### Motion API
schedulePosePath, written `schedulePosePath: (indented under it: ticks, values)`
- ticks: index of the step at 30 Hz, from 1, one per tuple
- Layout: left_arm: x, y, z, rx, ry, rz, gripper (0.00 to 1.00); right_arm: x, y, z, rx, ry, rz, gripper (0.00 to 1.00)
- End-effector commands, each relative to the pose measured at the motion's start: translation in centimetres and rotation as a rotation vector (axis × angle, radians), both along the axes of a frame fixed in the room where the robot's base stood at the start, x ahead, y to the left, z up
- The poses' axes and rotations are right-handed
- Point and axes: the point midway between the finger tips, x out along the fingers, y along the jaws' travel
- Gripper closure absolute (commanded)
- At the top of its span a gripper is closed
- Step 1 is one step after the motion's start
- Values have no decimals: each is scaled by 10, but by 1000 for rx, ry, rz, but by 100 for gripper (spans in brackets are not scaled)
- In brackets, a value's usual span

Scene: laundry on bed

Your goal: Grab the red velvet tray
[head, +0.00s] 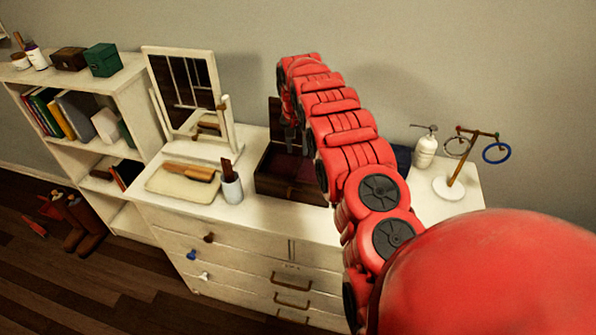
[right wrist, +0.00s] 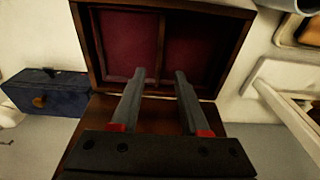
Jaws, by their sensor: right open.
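The dark red velvet tray (right wrist: 130,45) has a divider and sits inside an open dark wooden box (right wrist: 98,85) in the right wrist view. In the head view the box (head: 268,185) stands on the white dresser, and some red lining (head: 285,163) shows inside it. My right gripper (right wrist: 161,74) is open and empty. Its two dark fingers point at the near part of the tray in the wrist view; I cannot tell how high above it they are. In the head view my right arm hides part of the box. My left gripper is not in view.
A dark blue box (right wrist: 45,92) is beside the wooden box. On the dresser top (head: 250,215) stand a mirror (head: 185,95), a cup (head: 231,186), a cream tray (head: 165,185), a soap bottle (head: 425,152) and a small stand (head: 450,185). The box's raised lid (head: 276,112) is near my arm.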

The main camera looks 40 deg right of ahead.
Motion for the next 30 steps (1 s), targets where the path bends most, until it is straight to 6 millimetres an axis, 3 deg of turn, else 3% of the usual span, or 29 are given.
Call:
schedulePosePath:
  ticks: [8, 13, 18, 28, 30]
  values:
    - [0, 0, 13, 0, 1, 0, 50, -2, 1, -13, 3, 6, 1, 55]
    - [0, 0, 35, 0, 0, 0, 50, -7, 1, -35, 3, 6, 0, 55]
    - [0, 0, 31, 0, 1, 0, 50, -3, 1, -54, 3, 4, 1, 55]
    - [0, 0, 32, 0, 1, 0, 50, -2, -1, -58, -1, 1, 1, 55]
    - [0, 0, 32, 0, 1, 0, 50, -2, -1, -58, 0, 1, 1, 66]
